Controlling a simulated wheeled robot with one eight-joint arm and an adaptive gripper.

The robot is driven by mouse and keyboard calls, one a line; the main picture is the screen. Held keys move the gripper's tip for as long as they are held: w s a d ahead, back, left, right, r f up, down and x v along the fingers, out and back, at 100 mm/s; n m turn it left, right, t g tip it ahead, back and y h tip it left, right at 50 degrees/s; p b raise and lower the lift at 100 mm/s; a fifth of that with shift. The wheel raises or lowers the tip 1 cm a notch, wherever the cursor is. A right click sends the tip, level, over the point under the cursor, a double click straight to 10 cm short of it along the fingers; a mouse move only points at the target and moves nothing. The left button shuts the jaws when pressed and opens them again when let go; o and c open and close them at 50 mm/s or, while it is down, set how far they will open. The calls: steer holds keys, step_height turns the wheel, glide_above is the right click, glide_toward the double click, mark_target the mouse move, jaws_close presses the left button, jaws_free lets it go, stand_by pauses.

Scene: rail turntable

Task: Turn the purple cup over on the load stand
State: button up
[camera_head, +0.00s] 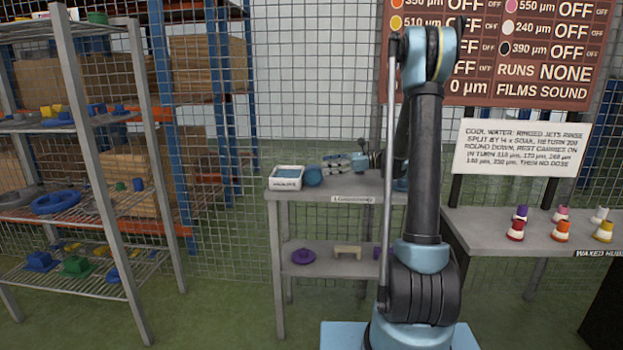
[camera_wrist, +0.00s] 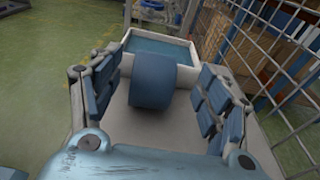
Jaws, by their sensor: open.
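My gripper (camera_wrist: 156,88) is open in the wrist view, its fingers left and right of a blue cylinder (camera_wrist: 153,75), with gaps on both sides. The cylinder (camera_head: 313,176) stands on the upper shelf of a grey stand (camera_head: 352,186) in the head view, by a white tray; the stand's label is too small to read surely.
A white tray (camera_head: 287,178) with a blue inside sits at the stand's left end. A purple disc (camera_head: 303,256) and a beige block (camera_head: 347,252) lie below. The right table (camera_head: 490,228) holds several coloured pieces. A wire fence (camera_head: 290,60) runs behind.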

mark_target(317, 167)
steer(key=a, duration=0.3)
steer(key=shift+s+a+f, duration=0.1)
steer(key=shift+a+f, duration=0.15)
steer(key=shift+c, duration=0.2)
steer(key=c, duration=1.3)
steer(key=shift+r, duration=0.15)
